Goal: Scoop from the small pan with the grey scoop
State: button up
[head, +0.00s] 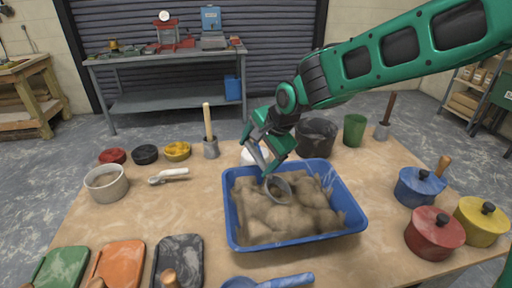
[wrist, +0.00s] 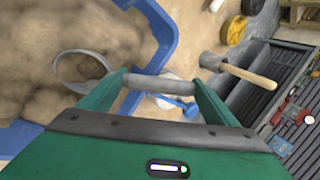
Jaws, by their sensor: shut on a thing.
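My gripper (head: 266,152) is shut on the handle of the grey scoop (head: 279,189), above the blue tub (head: 297,239). The tub holds lumpy tan material (head: 270,222). The scoop's round head is low at this material; I cannot tell whether it touches or carries any. In the wrist view the grey handle lies across between my green fingertips (wrist: 157,83), and the scoop's ring-shaped head (wrist: 68,68) shows against the tan material. A small grey pan (head: 106,191) with brown contents stands at the far left, apart from my gripper.
Lidded red (head: 434,236), yellow (head: 480,220) and blue (head: 418,190) pots stand right. A black bucket (head: 315,140), a green cup (head: 354,130) and a wooden-handled mallet (head: 211,147) stand behind.

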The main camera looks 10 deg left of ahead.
aim_at(274, 182)
jog(key=shift+g+h, duration=0.4)
jog(key=shift+h, duration=0.1)
jog(key=shift+s+d+f, duration=1.2)
jog(key=shift+s+d, duration=0.15)
jog(key=shift+d, duration=0.05)
jog(key=shift+s+d+f, duration=1.15)
jog(key=shift+s+d, duration=0.15)
jog(key=shift+d, duration=0.1)
jog(key=g+h, duration=0.1)
jog(key=r+g+h, duration=0.1)
jog(key=g+h, duration=0.1)
jog(key=shift+s+d+r, duration=0.2)
jog(key=shift+s, duration=0.05)
jog(key=shift+r+g+h, duration=0.2)
jog(key=shift+g+h, duration=0.1)
jog(key=shift+w+a+r, duration=0.15)
jog(key=shift+w+r, duration=0.05)
jog(key=shift+r, duration=0.85)
jog(key=shift+w+a+r, duration=0.15)
jog(key=shift+r, duration=0.9)
jog(key=shift+s, duration=0.1)
